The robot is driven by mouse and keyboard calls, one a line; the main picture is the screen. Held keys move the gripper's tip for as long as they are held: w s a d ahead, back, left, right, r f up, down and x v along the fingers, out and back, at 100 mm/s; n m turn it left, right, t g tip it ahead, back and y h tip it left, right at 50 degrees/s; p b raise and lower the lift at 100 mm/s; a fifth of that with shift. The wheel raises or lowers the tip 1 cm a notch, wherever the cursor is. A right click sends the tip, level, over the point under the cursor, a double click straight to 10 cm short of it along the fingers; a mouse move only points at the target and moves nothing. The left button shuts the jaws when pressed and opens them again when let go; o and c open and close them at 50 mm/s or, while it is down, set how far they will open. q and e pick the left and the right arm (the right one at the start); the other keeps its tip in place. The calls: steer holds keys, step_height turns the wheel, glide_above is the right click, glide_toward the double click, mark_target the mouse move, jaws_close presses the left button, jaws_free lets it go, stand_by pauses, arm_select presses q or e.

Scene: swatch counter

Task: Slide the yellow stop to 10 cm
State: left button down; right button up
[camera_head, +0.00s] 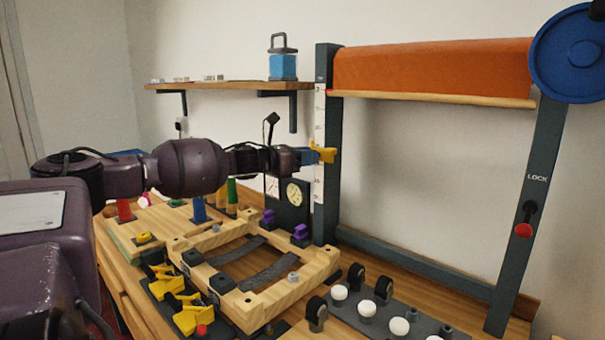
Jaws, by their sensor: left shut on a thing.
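The yellow stop (326,154) sits on the dark left post of the frame, beside a white scale strip (319,120) with small marks. The scale's numbers are too small to read. My left gripper (312,156) reaches in from the left and is shut on the yellow stop, partly hiding it. My right gripper is not in view.
An orange roll (430,70) spans the top of the frame, with a blue wheel (572,55) at right and a red-knobbed LOCK lever (524,229). Below my left arm are a wooden frame (190,240), dials (294,194) and yellow clamps (192,318). A shelf (230,86) stands behind.

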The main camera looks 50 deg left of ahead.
arm_select(q)
step_height(320, 180, up, 4)
steer(key=shift+r, duration=0.1)
stand_by(0.4)
steer(key=c, duration=0.9)
jaws_free()
